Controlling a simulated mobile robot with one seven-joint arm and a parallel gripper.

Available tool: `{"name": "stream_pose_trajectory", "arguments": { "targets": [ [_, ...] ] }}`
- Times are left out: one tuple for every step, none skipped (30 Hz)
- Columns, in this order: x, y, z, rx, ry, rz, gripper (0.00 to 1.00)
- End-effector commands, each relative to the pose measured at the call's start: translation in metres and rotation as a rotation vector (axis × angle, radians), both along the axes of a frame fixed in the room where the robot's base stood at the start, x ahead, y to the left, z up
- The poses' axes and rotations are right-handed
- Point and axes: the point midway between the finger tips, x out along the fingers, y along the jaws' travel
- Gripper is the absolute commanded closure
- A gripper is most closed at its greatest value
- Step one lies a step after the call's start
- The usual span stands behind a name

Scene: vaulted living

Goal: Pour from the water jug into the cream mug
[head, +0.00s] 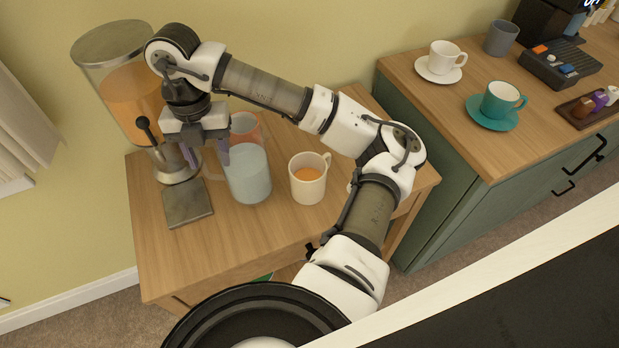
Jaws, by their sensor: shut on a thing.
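The water jug (249,178) is a pale blue, see-through vessel that looks upright on the small wooden table, its handle on the left. My gripper (211,158) points down at the jug's left side and is shut on it at the handle; the exact grip is partly hidden. I cannot tell whether the jug's base touches the table. The cream mug (308,188) stands upright just right of the jug, apart from it, with its handle at the upper right and something orange inside.
A drink dispenser (128,100) with orange contents stands at the table's back left. An orange-pink cup (244,127) is behind the jug. A whitish thing right of the cream mug is mostly hidden by my arm. The table's front (240,250) is clear. A green cabinet with cups stands at right.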

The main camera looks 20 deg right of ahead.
Motion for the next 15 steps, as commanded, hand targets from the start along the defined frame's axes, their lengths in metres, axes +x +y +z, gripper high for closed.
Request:
{"name": "stream_pose_trajectory", "arguments": {
  "targets": [
    [0.000, 0.000, 0.001, 0.000, -0.002, 0.000, 1.00],
    [0.000, 0.000, 0.001, 0.000, -0.002, 0.000, 1.00],
    [0.000, 0.000, 0.001, 0.000, -0.002, 0.000, 1.00],
    [0.000, 0.000, 0.002, 0.000, -0.002, 0.000, 1.00],
    [0.000, 0.000, 0.002, 0.000, -0.002, 0.000, 1.00],
    [0.000, 0.000, 0.004, 0.000, -0.002, 0.001, 1.00],
    [0.000, 0.000, 0.005, 0.000, -0.002, 0.000, 1.00],
    [0.000, 0.000, 0.007, 0.000, -0.003, 0.000, 1.00],
    [0.000, 0.000, 0.010, 0.000, -0.003, 0.000, 1.00],
    [0.000, 0.000, 0.013, 0.000, -0.003, 0.000, 1.00],
    [0.000, 0.000, 0.015, -0.001, -0.003, 0.001, 1.00],
    [0.000, 0.000, 0.020, -0.001, -0.003, 0.001, 1.00],
    [0.000, 0.000, 0.023, -0.001, -0.003, 0.001, 1.00],
    [0.000, 0.000, 0.026, -0.001, -0.003, 0.001, 1.00],
    [0.000, 0.000, 0.030, -0.001, -0.003, 0.001, 1.00]
  ]
}}
